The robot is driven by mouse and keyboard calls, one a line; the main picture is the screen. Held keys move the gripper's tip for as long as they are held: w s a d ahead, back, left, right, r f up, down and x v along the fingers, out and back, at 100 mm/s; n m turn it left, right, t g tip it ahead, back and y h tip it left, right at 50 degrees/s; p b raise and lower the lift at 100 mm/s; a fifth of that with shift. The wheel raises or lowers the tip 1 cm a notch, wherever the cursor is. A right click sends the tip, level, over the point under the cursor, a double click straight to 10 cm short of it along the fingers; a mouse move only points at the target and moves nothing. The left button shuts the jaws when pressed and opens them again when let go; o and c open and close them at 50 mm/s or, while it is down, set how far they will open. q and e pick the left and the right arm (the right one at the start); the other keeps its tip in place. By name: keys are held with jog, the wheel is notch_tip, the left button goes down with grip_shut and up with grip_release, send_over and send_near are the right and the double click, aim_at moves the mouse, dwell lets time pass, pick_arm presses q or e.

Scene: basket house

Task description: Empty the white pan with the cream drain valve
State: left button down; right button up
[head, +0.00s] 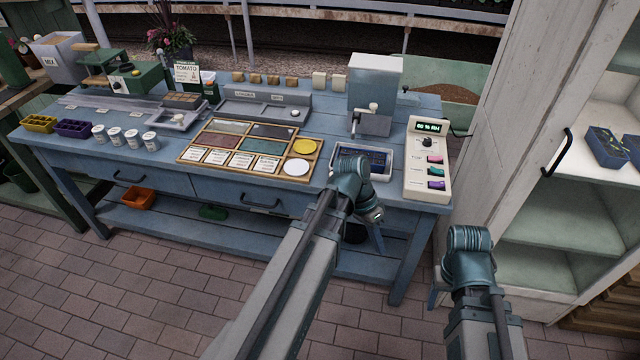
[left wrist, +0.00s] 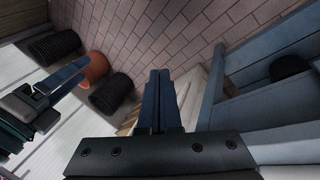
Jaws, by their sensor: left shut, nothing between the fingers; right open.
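A white-rimmed pan (head: 334,174) stands on the blue bench below the grey box; a dark blue tray-like content lies in it. A cream valve handle (head: 373,107) sits at the front of the grey box (head: 375,75). I cannot tell whether it is the pan's drain valve. My left gripper (head: 379,246) hangs in front of the bench, below the pan and apart from it. In the left wrist view its fingers (left wrist: 160,80) are shut and empty. My right gripper (head: 435,291) is open, partly hidden by its wrist, low right of the bench.
A control panel (head: 428,158) with coloured switches stands right of the pan. A wooden tray (head: 250,146) of labelled sections lies to its left. A white cabinet (head: 560,220) closes off the right. Pots (left wrist: 92,67) show in the left wrist view. Brick floor is clear in front.

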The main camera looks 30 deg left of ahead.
pick_arm(q)
jog(key=w+a+m+t+h+b, duration=0.1)
jog(key=w+a+t+h+b, duration=0.2)
jog(key=a, duration=0.5)
jog(key=w+a+m+t+h+b, duration=0.1)
jog(key=w+a+t+h+b, duration=0.15)
jog(key=a, duration=0.55)
jog(key=s+a+r+m+t+b, duration=0.1)
jog(key=s+a+r+t+b, duration=0.1)
jog(key=a, duration=0.6)
jog(key=s+a+r+t+b, duration=0.1)
jog(key=a+r+t+b, duration=0.1)
jog(key=a, duration=0.7)
jog(key=shift+s+a+r+m+t+h, duration=0.25)
jog(key=shift+s+r+m+t+h, duration=0.35)
jog(key=shift+t, duration=0.55)
jog(key=shift+w+r, duration=0.1)
jog(key=shift+w, duration=0.1)
jog(key=b+x, duration=0.2)
jog(key=x, duration=1.2)
jog(key=shift+b, duration=0.35)
jog(key=shift+w+d, duration=0.1)
